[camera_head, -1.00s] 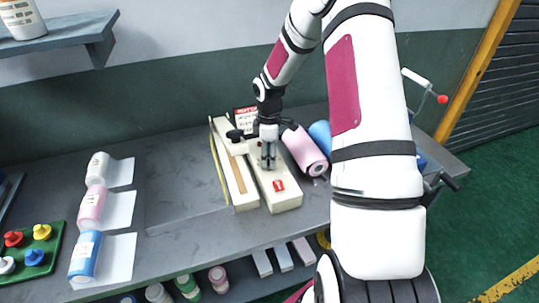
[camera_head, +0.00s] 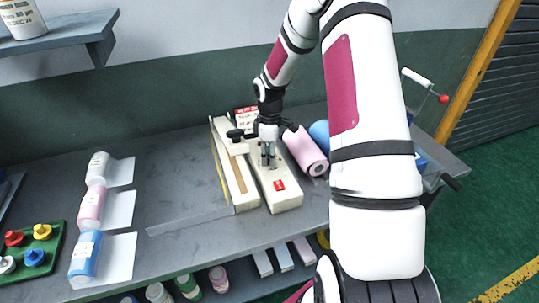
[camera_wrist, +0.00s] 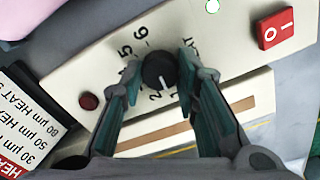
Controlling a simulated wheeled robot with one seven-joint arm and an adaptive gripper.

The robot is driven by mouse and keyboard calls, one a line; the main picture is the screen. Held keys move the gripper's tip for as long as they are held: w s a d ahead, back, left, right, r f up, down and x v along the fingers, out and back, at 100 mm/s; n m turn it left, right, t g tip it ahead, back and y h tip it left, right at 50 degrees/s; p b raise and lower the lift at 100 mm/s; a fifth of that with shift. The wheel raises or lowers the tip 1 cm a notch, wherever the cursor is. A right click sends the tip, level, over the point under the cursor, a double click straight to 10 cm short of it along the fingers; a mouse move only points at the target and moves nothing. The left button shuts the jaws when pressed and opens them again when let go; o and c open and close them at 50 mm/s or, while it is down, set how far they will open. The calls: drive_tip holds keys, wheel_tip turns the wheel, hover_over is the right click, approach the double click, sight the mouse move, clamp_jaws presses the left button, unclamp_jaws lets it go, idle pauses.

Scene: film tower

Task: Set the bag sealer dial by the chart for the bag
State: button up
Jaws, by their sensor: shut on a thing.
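The cream bag sealer (camera_head: 280,196) stands on the grey bench, with its long sealing bar on the left. In the wrist view its black round dial (camera_wrist: 160,72) sits between the fingers of my gripper (camera_wrist: 160,62), which is shut on it. Digits 5, 6 and 2 show around the dial; the fingers hide others. A pale mark on the dial's lower side lies near the 2, but its exact setting is unclear. The heat chart (camera_wrist: 28,125) lists 30, 50 and 80 µm lines; its setting numbers are cut off. It also stands behind the sealer (camera_head: 245,112).
White (camera_head: 97,168), pink (camera_head: 91,208) and blue (camera_head: 85,256) bottles lie on the left.

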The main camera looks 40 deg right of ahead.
drive_tip(key=m+b, duration=0.1)
drive_tip(key=m, duration=0.5)
drive_tip(key=shift+m, duration=0.3)
drive_tip(key=m+b, duration=0.1)
drive_tip(key=m, duration=0.2)
drive_tip(key=shift+m, duration=0.4)
drive_tip(key=m+b, duration=0.1)
drive_tip(key=m, duration=0.2)
drive_tip(key=shift+m, duration=0.3)
drive_tip(key=m+b, duration=0.1)
drive_tip(key=m, duration=0.2)
drive_tip(key=shift+m, duration=0.3)
drive_tip(key=m, duration=0.3)
drive_tip(key=shift+m+b, duration=0.3)
drive_tip(key=shift+b, duration=0.1)
drive_tip(key=m, duration=0.6)
drive_tip(key=shift+m, duration=0.3)
